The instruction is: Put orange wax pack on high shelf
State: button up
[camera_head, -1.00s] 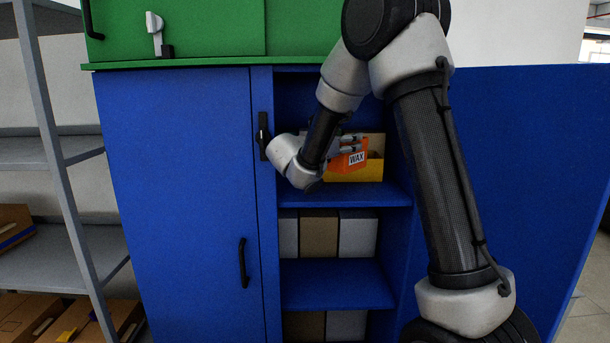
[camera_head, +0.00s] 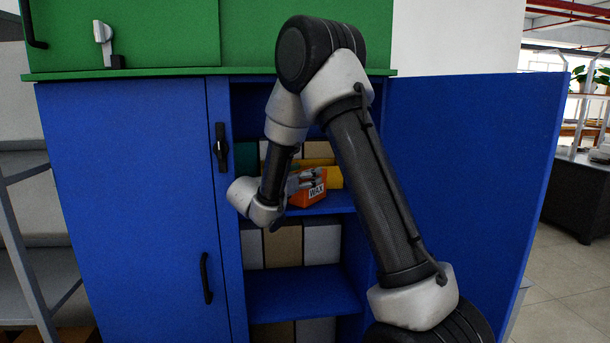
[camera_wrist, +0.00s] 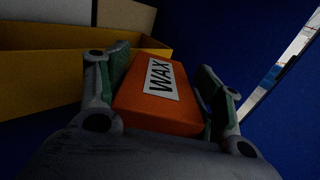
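The orange wax pack (camera_head: 311,192) with a white WAX label is at the upper open shelf of the blue cabinet (camera_head: 135,190). In the wrist view the orange wax pack (camera_wrist: 153,92) lies between both fingers of my gripper (camera_wrist: 160,95), which press close to its sides. In the head view my gripper (camera_head: 305,178) reaches in from the left, with the pack at its tip. A yellow bin (camera_wrist: 40,85) is just left of and behind the pack in the wrist view. I cannot tell whether the pack touches the shelf.
The right blue door (camera_head: 465,190) stands open. Boxes (camera_head: 322,242) fill the shelf below. A green cabinet (camera_head: 150,35) sits on top. A grey rack (camera_head: 30,260) stands at the left.

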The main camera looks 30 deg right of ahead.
jog(key=shift+o, duration=0.3)
jog(key=shift+r, duration=0.2)
jog(key=v, duration=1.2)
jog(key=s+d+r+m+g+y, duration=0.2)
jog(key=s+d+m+g, duration=0.3)
jog(key=s, duration=0.4)
jog(key=s+d+r+m+g+y, duration=0.1)
jog(key=s+d+m+g+y, duration=0.2)
jog(key=s+d+m, duration=0.4)
jog(key=s+a+f+m+t+y, duration=0.1)
jog(key=s+a+m+t+y, duration=0.1)
jog(key=s+m+y, duration=0.3)
jog(key=s+a+f+m+t+y, duration=0.1)
jog(key=s+a+m+y, duration=0.3)
jog(key=s, duration=0.7)
jog(key=shift+s+a+f+m+t+y, duration=0.25)
jog(key=shift+s+a+m+t+y, duration=0.15)
jog(key=shift+m+t+y, duration=0.55)
jog(key=shift+d, duration=0.1)
